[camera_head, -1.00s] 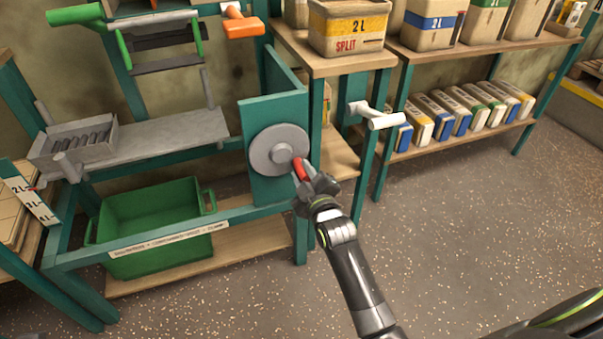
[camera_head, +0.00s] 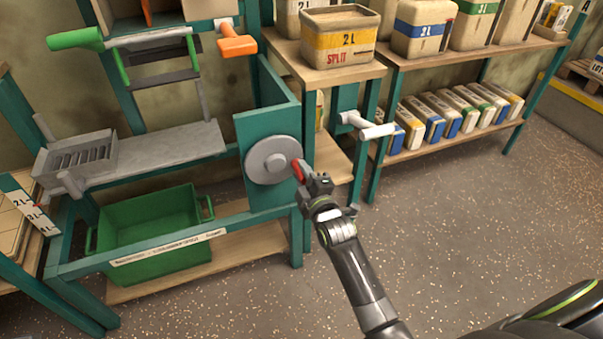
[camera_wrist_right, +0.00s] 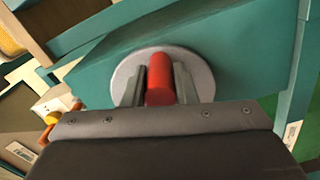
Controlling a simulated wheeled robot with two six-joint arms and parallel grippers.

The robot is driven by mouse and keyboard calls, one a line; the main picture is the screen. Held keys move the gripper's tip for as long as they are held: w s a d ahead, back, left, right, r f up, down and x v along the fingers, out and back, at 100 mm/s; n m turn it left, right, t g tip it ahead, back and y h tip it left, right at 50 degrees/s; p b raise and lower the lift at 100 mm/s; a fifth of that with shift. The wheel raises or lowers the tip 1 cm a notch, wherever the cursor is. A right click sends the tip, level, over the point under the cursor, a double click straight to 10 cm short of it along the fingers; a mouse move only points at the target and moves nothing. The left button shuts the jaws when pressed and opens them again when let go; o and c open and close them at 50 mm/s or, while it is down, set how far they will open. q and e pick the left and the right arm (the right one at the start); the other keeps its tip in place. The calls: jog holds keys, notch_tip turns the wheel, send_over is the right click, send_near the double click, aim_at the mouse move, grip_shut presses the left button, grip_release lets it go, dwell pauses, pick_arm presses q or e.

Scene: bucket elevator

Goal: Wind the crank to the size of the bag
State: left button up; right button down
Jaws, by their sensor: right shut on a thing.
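The crank is a grey disc (camera_head: 262,160) on the teal side panel of the machine, with a red handle (camera_head: 297,169) at the right of its rim. My right gripper (camera_head: 304,176) is shut on the red handle. In the right wrist view, the red handle (camera_wrist_right: 159,82) stands between the two fingers, with the grey disc (camera_wrist_right: 123,72) behind it. A size scale (camera_head: 27,208) marked 2L, 3L and 4L is at the left edge. My left gripper is not in view.
A green bin (camera_head: 150,235) sits low in the machine frame. A white handle (camera_head: 370,128) sticks out right of the crank. Green (camera_head: 75,39) and orange (camera_head: 238,46) handles are above. The speckled floor at right is clear.

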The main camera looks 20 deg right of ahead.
jog(key=shift+r, duration=0.45)
jog(key=shift+n, duration=0.3)
jog(key=shift+d+r+n+p, duration=0.15)
jog(key=shift+r+n+p, duration=0.55)
jog(key=shift+n, duration=0.8)
jog(key=shift+r+n+p, duration=0.5)
jog(key=shift+n+p, duration=0.1)
jog(key=shift+p, duration=0.05)
jog(key=shift+r+n, duration=0.2)
jog(key=shift+n, duration=0.6)
jog(key=shift+p, duration=0.3)
